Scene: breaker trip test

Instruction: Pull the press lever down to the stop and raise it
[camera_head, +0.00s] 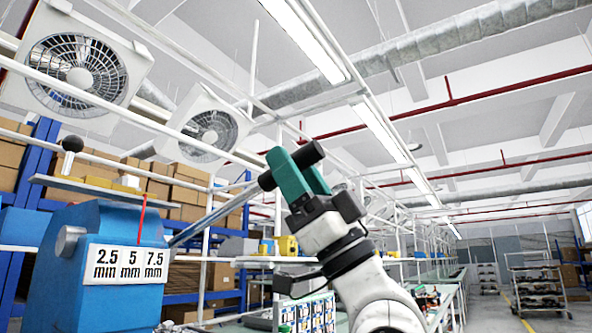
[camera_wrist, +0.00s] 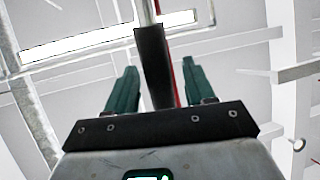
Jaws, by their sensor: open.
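The blue press (camera_head: 62,250) stands at the left in the head view, with a white scale plate (camera_head: 126,264) marked 2.5, 5 and 7.5 mm. A thin red pointer (camera_head: 142,215) stands over the plate, its lower end near the 5. The press lever (camera_head: 215,214) is a metal rod rising up and right from the press to a black grip (camera_head: 308,154). My gripper (camera_head: 294,165) is at this grip, with teal fingers open. In the wrist view, the black grip (camera_wrist: 154,70) lies between the fingers, with a visible gap on each side.
A black ball knob (camera_head: 72,144) on a thin stem shows above the press. Blue shelving with cardboard boxes (camera_head: 185,195) stands behind. A long bench (camera_head: 440,290) runs away to the right of my arm, with a cart (camera_head: 540,285) beyond.

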